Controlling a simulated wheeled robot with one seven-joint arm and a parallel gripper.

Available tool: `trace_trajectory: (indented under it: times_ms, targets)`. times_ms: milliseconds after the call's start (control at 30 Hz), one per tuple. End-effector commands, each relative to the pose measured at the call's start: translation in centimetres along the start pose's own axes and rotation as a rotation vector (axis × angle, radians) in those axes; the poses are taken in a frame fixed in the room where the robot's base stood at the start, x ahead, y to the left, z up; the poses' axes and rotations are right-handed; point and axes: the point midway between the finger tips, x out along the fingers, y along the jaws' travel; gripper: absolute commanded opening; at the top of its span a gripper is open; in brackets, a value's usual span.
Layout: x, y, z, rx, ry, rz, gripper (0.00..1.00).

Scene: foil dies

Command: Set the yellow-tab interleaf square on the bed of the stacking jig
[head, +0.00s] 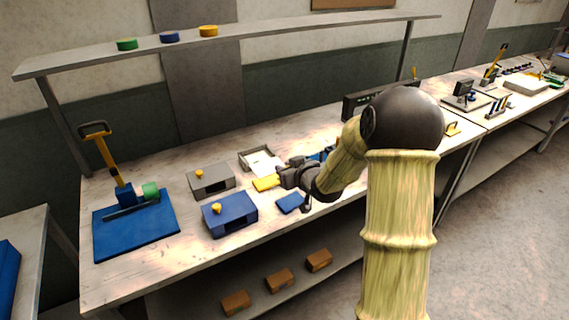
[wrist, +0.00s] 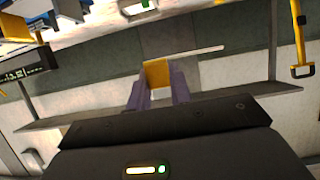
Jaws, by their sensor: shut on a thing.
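My gripper (head: 280,181) is over the bench, right of the grey and blue housings. It is shut on a yellow tab (head: 266,183), which I take to be the interleaf's. In the wrist view the tab (wrist: 157,73) sits between the two fingers of my gripper (wrist: 158,82). A white sheet-like piece (head: 262,165) shows just behind the tab, at an open tray (head: 249,157); I cannot tell whether it joins the tab. I cannot tell for sure which fixture is the stacking jig. My arm hides part of the bench.
A blue housing (head: 230,222) and a grey housing (head: 205,186), both yellow-knobbed, stand left of my gripper. A blue pad (head: 291,203) lies near the front edge. A lever fixture on a blue base (head: 150,232) is far left. A shelf (head: 270,29) runs above the bench.

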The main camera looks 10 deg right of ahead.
Motion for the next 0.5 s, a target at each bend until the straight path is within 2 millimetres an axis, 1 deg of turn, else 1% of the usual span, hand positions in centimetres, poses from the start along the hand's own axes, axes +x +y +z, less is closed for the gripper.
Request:
trace_trajectory:
  times_ms: [33,267,367,500]
  targets:
    - [0.1,0.0,0.9,0.003,-0.004,0.002,0.00]
    - [0.1,0.3,4.8,0.015,-0.005,0.026,0.00]
    - [0.0,0.5,7.0,0.022,-0.006,0.046,0.00]
    - [-0.6,1.0,10.7,0.039,-0.008,0.085,0.00]
